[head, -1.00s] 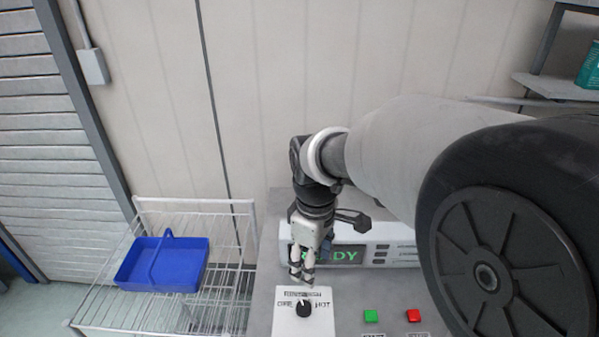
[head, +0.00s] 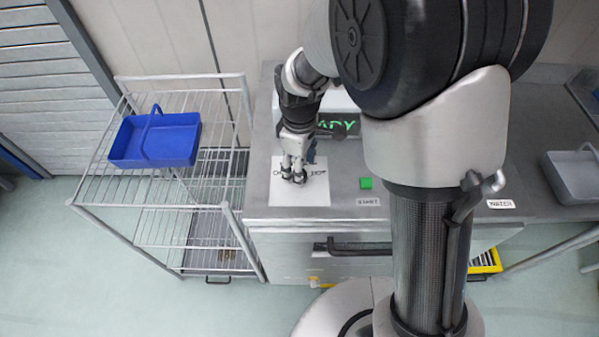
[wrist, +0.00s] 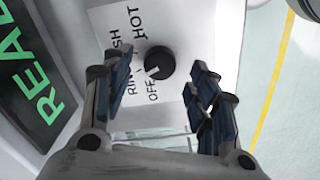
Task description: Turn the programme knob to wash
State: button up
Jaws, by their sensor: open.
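The programme knob (wrist: 160,62) is a round black dial on a white label plate (wrist: 185,18). The wrist view shows "OFF", part of "RIN", letters ending in "SH", and "HOT" around it. Its white mark points to the lower left in that view, on the OFF and RIN side; I cannot tell exactly which label it meets. My gripper (wrist: 163,82) is open, with the knob seen between and beyond its two fingers. No contact with the knob shows. In the head view my gripper (head: 293,176) is over the plate (head: 315,192) and mostly hides the knob.
A green display (head: 345,124) stands behind the plate, and a green START button (head: 366,183) lies to its right. A wire rack (head: 226,210) with a blue basket (head: 155,140) stands left. A grey tub (head: 575,175) sits at the right.

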jog(key=shift+f, duration=1.25)
jog(key=shift+c, duration=0.4)
jog(key=c, duration=1)
jog(key=shift+m, duration=0.4)
jog(key=m+p, duration=0.1)
jog(key=m, duration=0.2)
jog(key=shift+r+m, duration=0.1)
jog(key=shift+m, duration=0.3)
jog(key=shift+m+p, duration=0.65)
jog(key=shift+m, duration=1.45)
